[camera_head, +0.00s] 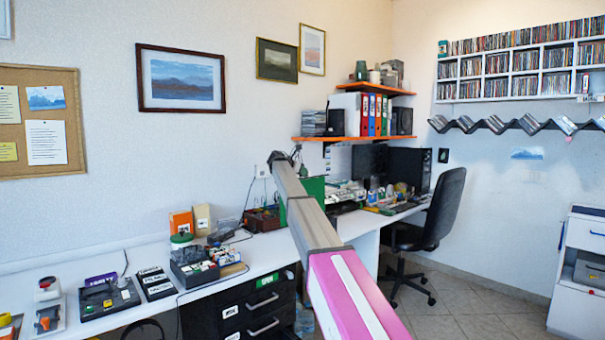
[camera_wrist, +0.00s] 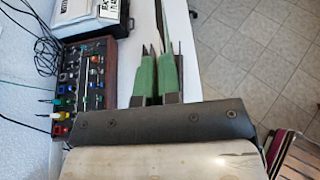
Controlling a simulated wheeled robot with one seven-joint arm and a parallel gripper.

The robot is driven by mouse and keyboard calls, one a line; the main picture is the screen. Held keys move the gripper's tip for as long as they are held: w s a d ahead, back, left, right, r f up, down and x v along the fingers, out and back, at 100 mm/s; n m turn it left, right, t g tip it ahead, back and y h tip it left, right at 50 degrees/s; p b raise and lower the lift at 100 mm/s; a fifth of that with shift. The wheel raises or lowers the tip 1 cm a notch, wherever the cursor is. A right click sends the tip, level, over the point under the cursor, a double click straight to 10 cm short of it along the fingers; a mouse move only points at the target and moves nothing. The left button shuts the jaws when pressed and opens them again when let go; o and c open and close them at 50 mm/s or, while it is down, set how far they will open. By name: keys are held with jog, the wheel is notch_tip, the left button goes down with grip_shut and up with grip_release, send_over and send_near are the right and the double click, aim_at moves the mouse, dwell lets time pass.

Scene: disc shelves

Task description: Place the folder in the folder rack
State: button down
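My gripper (camera_wrist: 156,72) shows in the wrist view as two long green parts with a narrow gap between them, above the desk's edge. Thin dark upright pieces show at their tips. I cannot tell whether these are a folder seen edge-on. In the head view a green panel (camera_head: 313,188) stands behind my arm at the desk. I cannot tell whether it is a folder or part of my gripper. My arm hides the fingers there. Upright coloured folders (camera_head: 376,115) stand on the lower orange shelf (camera_head: 352,138). No folder rack is clearly identifiable.
A control box with coloured knobs (camera_wrist: 90,80) lies left of my gripper on the white desk (camera_wrist: 190,65). A monitor (camera_head: 368,163) and an office chair (camera_head: 440,215) are right of my arm. Dark drawers (camera_head: 240,312) stand under the desk. Floor (camera_head: 470,300) is clear at right.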

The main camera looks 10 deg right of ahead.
jog(key=shift+f, duration=0.65)
jog(key=c, duration=1.3)
grip_release()
jog(key=shift+c, duration=0.2)
jog(key=shift+r, duration=0.5)
jog(key=v, duration=1.2)
jog(key=s+d+f+m+g+y, duration=0.1)
jog(key=s+d+f+m+y, duration=0.2)
jog(key=s+f, duration=0.75)
jog(key=s+d+f+m+g+y, duration=0.1)
jog(key=s+d+f+m, duration=0.4)
jog(key=f, duration=1.1)
jog(key=s+d+f+m+g+y, duration=0.1)
jog(key=s+f+m+g, duration=0.15)
jog(key=s+f, duration=0.9)
jog(key=s+f+m+g+y, duration=0.1)
jog(key=s+f+m, duration=0.3)
jog(key=s, duration=0.6)
jog(key=s+d+f+m+g+y, duration=0.1)
jog(key=s+f+m+y, duration=0.2)
jog(key=s+f, duration=0.6)
jog(key=s+f+m+g+y, duration=0.1)
jog(key=s+f+m+y, duration=0.1)
jog(key=s+f+m, duration=0.5)
jog(key=s, duration=0.4)
jog(key=shift+s+d, duration=0.15)
jog(key=shift+s, duration=0.1)
